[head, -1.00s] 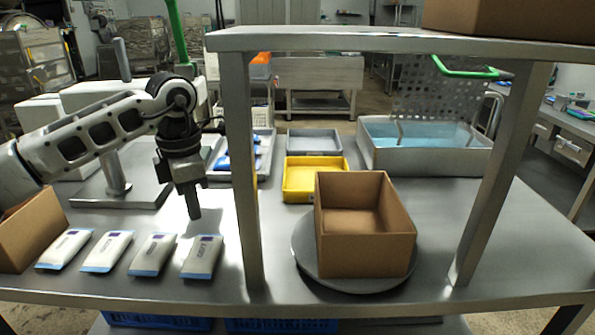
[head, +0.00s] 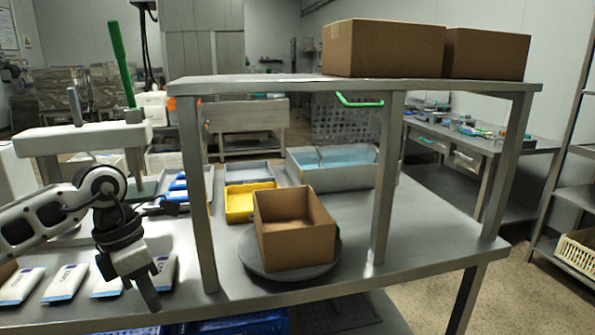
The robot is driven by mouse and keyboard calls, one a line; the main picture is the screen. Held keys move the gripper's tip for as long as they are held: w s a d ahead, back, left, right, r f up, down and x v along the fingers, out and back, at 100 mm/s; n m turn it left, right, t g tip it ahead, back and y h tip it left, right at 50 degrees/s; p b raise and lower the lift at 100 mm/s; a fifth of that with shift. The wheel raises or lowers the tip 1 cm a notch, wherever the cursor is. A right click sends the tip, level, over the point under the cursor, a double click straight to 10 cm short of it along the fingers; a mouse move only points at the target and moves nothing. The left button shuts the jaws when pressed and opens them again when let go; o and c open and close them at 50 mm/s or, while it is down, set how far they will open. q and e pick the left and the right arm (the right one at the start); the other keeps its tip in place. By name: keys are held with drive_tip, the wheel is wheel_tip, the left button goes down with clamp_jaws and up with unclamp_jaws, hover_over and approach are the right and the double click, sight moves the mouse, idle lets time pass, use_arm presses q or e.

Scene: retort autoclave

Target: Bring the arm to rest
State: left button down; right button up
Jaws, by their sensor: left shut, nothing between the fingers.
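My left arm comes in from the left of the head view. Its gripper (head: 148,293) points down, shut and empty, above the front left of the steel table (head: 350,262). In the picture it overlaps the row of white pouches with blue ends, and I cannot tell how far above them it is. One pouch (head: 66,282) lies flat left of the gripper, and another (head: 165,272) shows just right of it. My right gripper does not show.
A steel shelf (head: 290,84) on posts spans the table and bears two cardboard boxes (head: 383,48). An open cardboard box (head: 295,240) stands on a round turntable (head: 255,262). Behind are a yellow tray (head: 238,208), a grey tray (head: 253,172) and a water basin (head: 330,175).

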use_arm(q)
drive_tip(key=s+d+f+g+h, duration=0.1)
drive_tip(key=s+d+f+h, duration=0.2)
drive_tip(key=d, duration=0.6)
drive_tip(key=s+d+g+h, duration=0.1)
drive_tip(key=s+d+h, duration=0.35)
drive_tip(key=d, duration=0.45)
drive_tip(key=s+d+r+n+t+h, duration=0.2)
drive_tip(key=d+r+n+t+h, duration=0.25)
drive_tip(key=d+n+h, duration=0.45)
drive_tip(key=w+a+f+n+t+y, duration=0.1)
drive_tip(key=a+f+n+t+y, duration=0.5)
drive_tip(key=n, duration=0.8)
drive_tip(key=w+a+f+n+t+y, duration=0.1)
drive_tip(key=a+f+n+t+y, duration=0.45)
drive_tip(key=n+t, duration=0.55)
drive_tip(key=s+a+f+n+g+y, duration=0.4)
drive_tip(key=s+a+f+n+g, duration=0.2)
drive_tip(key=s+f+n+g, duration=0.2)
wheel_tip(320, 180, down, 4)
drive_tip(key=shift+s+f+n, duration=0.2)
drive_tip(key=shift+s+n, duration=0.8)
drive_tip(key=shift+s, duration=0.2)
